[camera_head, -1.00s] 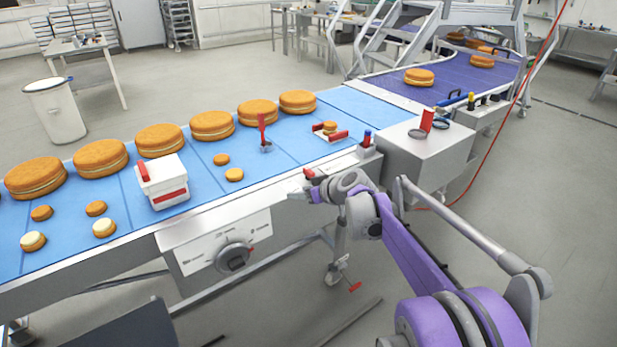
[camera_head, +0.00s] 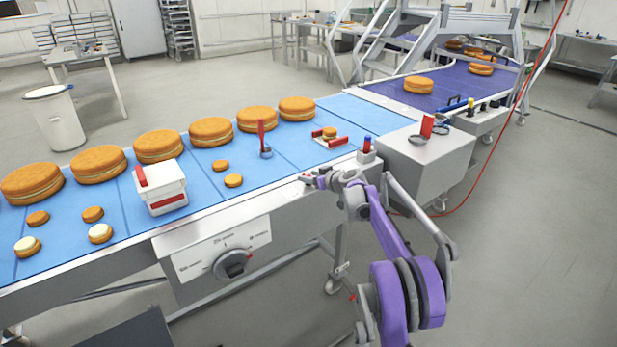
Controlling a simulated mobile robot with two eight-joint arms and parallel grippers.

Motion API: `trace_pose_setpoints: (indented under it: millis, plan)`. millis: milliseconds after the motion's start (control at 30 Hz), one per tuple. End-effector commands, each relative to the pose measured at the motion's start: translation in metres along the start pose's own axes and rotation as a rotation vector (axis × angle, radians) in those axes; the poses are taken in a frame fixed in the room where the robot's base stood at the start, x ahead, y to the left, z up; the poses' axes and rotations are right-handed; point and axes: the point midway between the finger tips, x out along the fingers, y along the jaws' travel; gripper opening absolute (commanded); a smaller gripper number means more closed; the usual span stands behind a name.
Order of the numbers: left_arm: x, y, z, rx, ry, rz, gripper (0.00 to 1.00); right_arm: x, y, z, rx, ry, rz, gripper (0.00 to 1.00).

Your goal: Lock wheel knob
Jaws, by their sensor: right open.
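A round dark knob (camera_head: 232,264) with a red mark at its right sits on a white labelled panel (camera_head: 190,263) on the conveyor's front side. A caster wheel (camera_head: 334,285) stands on the floor under the conveyor, with a small red part (camera_head: 352,297) near it, partly hidden by my right arm. My right gripper (camera_head: 309,180) is open at the conveyor's front edge, above and right of the knob and apart from it. Its fingers are small in view, and I see nothing held between them. My left gripper is not in view.
The blue conveyor (camera_head: 300,152) carries large cakes (camera_head: 211,131), small cakes, a white box (camera_head: 164,196) and a red-handled tool (camera_head: 262,140). A metal box (camera_head: 425,160) juts out on the right. A red cable (camera_head: 488,165) hangs at right. Floor in front is mostly clear.

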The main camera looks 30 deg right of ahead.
Motion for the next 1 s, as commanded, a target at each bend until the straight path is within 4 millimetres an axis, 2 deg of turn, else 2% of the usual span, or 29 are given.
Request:
trace_pose_setpoints:
  millis: [133,433,733,1000]
  plan:
    - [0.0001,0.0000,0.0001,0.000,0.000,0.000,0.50,0.0101,0.0000,0.0001,-0.001,0.000,0.000,0.55]
    - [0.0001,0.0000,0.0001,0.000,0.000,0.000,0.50,0.0118,-0.0002,0.0001,-0.001,0.000,0.001,0.55]
    - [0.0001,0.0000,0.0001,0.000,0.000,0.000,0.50,0.0116,-0.0002,0.0001,0.000,0.000,0.000,0.01]
    - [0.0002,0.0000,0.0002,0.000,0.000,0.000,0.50,0.0118,-0.0006,0.0003,0.002,-0.001,0.006,0.00]
